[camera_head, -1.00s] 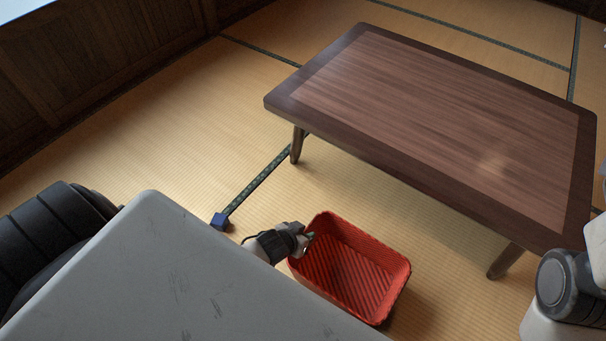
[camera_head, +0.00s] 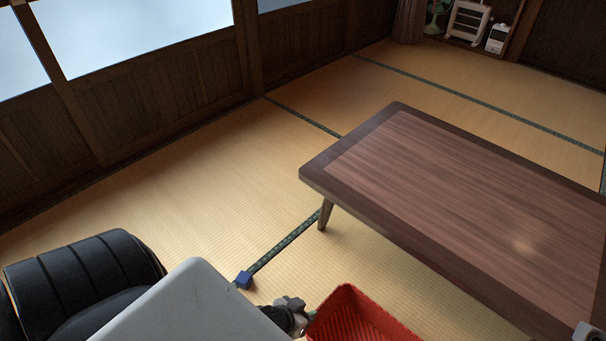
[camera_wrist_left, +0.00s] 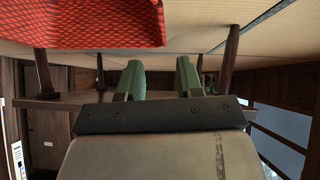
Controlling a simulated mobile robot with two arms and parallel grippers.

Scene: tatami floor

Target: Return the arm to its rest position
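My left arm comes in from the lower left in the head view. Its gripper (camera_head: 308,309) is low, right beside the left rim of the red basket (camera_head: 350,303). In the left wrist view, the two green fingers of the left gripper (camera_wrist_left: 160,78) stand apart with nothing between them. The red basket (camera_wrist_left: 90,22) fills the upper left of that view, apart from the fingers. Only a small piece of my right arm shows at the lower right edge of the head view, and its gripper is out of sight.
A low wooden table (camera_head: 460,190) stands just beyond the basket on the right. A small blue block (camera_head: 243,279) lies on the tatami left of the gripper. The floor (camera_head: 190,190) toward the wall is clear. A fan (camera_head: 437,15) and a heater (camera_head: 468,20) stand far back.

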